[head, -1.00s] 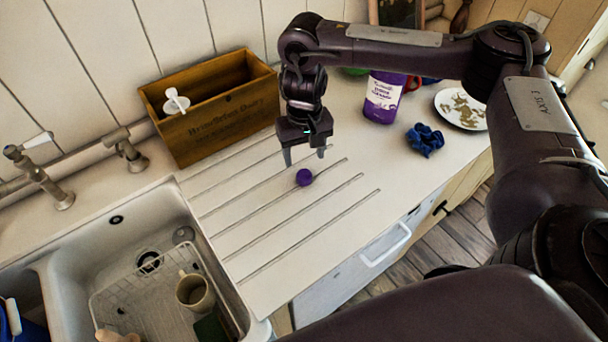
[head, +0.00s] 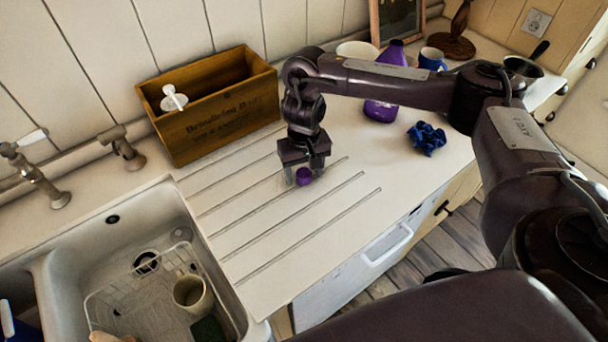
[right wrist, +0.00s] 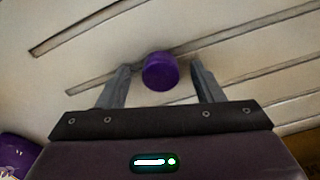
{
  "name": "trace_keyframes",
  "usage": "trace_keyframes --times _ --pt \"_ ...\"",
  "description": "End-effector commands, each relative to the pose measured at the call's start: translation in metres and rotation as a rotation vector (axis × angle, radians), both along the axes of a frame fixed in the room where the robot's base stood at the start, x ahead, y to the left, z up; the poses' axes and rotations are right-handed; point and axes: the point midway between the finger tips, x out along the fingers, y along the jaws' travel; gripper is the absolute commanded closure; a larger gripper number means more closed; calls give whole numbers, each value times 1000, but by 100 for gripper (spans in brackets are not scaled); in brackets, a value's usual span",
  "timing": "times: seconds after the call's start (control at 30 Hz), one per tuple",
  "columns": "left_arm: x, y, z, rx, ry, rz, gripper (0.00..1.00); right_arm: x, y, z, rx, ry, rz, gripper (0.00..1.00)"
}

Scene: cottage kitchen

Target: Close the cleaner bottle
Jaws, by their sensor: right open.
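The purple cap (head: 304,176) lies on the grooved drainboard. It also shows in the right wrist view (right wrist: 160,71), between the two fingers. My right gripper (head: 305,175) points down over the drainboard with its open fingers on either side of the cap. A gap shows beside the cap on each side in the wrist view. The purple cleaner bottle (head: 381,108) stands upright on the counter behind my right forearm, which hides part of it. A corner of the bottle also shows in the right wrist view (right wrist: 18,158). My left gripper is not in view.
A wooden box (head: 220,118) with a white-handled item stands by the wall. The sink (head: 118,222) with a wire rack and mug (head: 192,294) is at the left. A blue crumpled cloth (head: 427,138) and a blue mug (head: 432,58) are on the right counter. The front drainboard is clear.

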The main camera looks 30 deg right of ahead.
Motion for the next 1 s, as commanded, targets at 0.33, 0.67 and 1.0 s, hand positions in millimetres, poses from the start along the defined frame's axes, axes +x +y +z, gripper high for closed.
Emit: trace_keyframes --times 0.33,0.67,1.0 --pt "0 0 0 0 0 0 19 0 0 1 0 0 0 46" --pt "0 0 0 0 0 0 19 0 0 1 0 0 0 86" --pt "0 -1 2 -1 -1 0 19 1 0 6 1 -1 0 87"
